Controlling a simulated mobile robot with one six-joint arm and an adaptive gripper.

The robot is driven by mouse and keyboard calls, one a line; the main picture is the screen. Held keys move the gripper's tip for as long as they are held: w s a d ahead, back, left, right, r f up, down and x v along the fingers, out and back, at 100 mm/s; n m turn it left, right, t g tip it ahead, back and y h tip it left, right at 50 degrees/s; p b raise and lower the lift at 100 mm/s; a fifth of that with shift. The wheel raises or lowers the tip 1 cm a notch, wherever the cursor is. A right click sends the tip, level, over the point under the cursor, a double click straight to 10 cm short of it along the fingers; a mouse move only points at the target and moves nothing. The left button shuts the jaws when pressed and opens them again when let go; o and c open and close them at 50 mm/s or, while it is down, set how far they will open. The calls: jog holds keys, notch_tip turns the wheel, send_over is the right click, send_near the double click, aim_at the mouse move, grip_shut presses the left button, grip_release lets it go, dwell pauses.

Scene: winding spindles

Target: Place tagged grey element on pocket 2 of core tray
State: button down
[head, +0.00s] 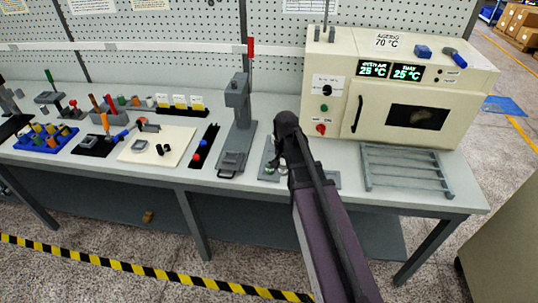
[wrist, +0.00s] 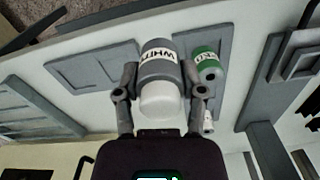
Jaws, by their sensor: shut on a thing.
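My gripper (wrist: 160,88) is shut on a grey cylindrical element (wrist: 158,70) with a white tag, whose lettering starts "WHIT", and a white end. In the head view my gripper (head: 278,152) is over the bench, between the press and the oven, and hides the element. In the wrist view a shallow grey tray (wrist: 85,75) lies to the left of the element and a second grey tray (wrist: 192,35) to the right. A green tagged element (wrist: 208,68) is at the second tray. I cannot tell which tray is the core tray, nor its pocket numbers.
A grey press (head: 237,120) stands left of my gripper. The cream oven (head: 400,90) stands behind to the right, with a grey rack (head: 405,170) in front. A blue tray (head: 48,142) with several elements and a cream board (head: 155,150) are farther left.

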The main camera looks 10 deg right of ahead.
jog(key=shift+a, duration=0.15)
jog(key=shift+w+r, duration=0.15)
jog(key=shift+w, duration=0.35)
notch_tip(320, 180, up, 3)
jog(key=p, duration=0.3)
send_over(273, 156)
notch_tip(273, 156, down, 6)
jog(key=b, duration=0.6)
jog(key=shift+f, duration=0.25)
dwell(0.3)
jog(key=shift+f+b, duration=1.75)
jog(key=shift+b, duration=0.15)
jog(key=shift+f, duration=0.2)
